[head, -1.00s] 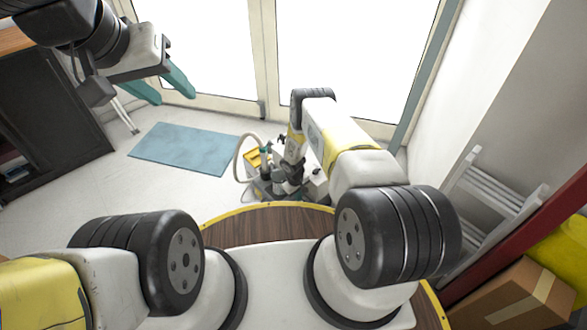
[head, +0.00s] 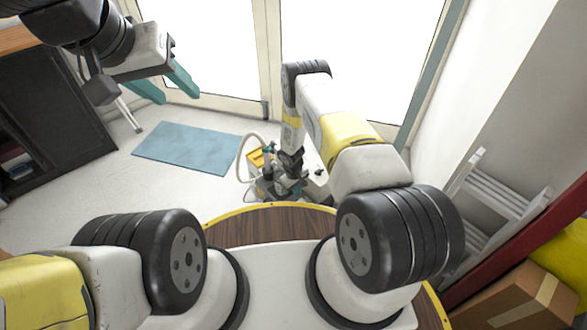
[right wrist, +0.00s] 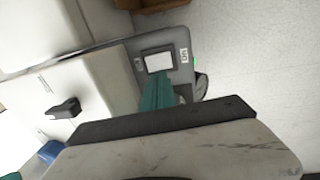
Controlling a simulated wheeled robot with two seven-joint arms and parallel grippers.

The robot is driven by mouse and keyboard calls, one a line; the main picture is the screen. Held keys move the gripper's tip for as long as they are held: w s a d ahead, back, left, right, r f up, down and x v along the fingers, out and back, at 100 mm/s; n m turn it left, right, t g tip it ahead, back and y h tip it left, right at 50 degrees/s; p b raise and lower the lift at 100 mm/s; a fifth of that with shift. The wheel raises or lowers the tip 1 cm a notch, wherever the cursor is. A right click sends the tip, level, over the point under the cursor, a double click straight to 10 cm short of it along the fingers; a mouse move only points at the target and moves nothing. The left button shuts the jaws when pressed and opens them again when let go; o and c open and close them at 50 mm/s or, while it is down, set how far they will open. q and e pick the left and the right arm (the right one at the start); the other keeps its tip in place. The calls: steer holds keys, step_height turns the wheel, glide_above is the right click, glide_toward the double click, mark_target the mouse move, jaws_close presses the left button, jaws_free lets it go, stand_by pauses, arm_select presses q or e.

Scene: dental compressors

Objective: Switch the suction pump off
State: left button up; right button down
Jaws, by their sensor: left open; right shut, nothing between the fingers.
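The suction pump (head: 262,184) stands on the floor beyond my base in the head view, with a pale hose and yellow parts, partly hidden by my right arm. The right wrist view shows a grey panel (right wrist: 181,38) with a white rocker switch (right wrist: 158,62) between two small labels; the one on the right seems to read "On", beside a small green light (right wrist: 195,61). My right gripper (right wrist: 159,82) is shut and empty, its teal fingertips just below the switch; contact cannot be told. My left gripper (head: 172,90) is open and empty, high at the left, far from the pump.
A blue mat (head: 185,148) lies on the clear floor left of the pump. A dark cabinet (head: 45,120) stands at the left. A white ladder (head: 490,205) and a cardboard box (head: 510,297) are at the right. A black handle (right wrist: 64,108) juts from a pale surface.

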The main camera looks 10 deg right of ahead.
steer(key=shift+r, duration=0.9)
step_height(320, 180, up, 6)
glide_above(302, 198)
steer(key=s+a, duration=0.2)
steer(key=s, duration=0.1)
steer(key=shift+r, duration=0.1)
steer(key=f, duration=0.4)
steer(key=d+f, duration=0.1)
steer(key=f, duration=0.4)
steer(key=w+f, duration=0.1)
steer(key=f, duration=0.4)
steer(key=shift+d, duration=0.25)
